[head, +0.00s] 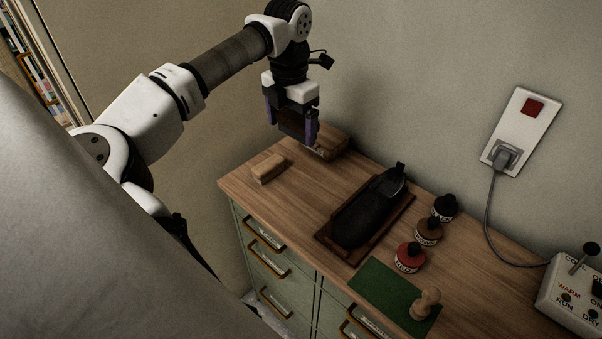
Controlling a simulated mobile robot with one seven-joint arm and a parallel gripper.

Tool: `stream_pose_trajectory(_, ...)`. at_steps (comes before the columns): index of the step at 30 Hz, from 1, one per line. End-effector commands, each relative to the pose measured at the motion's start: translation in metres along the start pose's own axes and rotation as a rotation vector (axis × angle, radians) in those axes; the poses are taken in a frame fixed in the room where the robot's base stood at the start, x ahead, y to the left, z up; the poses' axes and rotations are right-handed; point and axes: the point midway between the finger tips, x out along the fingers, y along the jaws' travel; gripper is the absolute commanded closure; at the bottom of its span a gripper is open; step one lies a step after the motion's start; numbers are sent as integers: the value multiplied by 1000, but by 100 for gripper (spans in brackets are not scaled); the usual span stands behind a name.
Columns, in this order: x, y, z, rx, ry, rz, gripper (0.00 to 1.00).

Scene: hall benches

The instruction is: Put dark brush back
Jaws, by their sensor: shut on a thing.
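My gripper (292,129), with purple fingers, is shut on a dark brown thing between them, which appears to be the dark brush (292,120). It is at the back left of the bench, in front of a brown wooden block (334,141). Whether the held brush touches the bench or the block cannot be told. A lighter wooden brush or block (268,168) lies near the bench's left end. A black shoe (365,215) sits on a dark wooden tray (325,238) in the middle of the bench.
Black (444,207), brown (428,232) and red (409,258) polish jars stand right of the shoe. A green mat (376,293) lies at the front with a wooden knobbed dauber (425,303). A control box (572,295) is at right; a corded plug (505,156) is in the wall.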

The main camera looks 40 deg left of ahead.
Motion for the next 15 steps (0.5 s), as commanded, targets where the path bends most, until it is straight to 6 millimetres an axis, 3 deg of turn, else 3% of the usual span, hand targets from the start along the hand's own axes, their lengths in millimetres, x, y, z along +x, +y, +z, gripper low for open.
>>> stream_pose_trajectory(5,17,3,-2,1,5,-1,28)
stream_pose_trajectory(15,104,2,-2,1,4,-2,28)
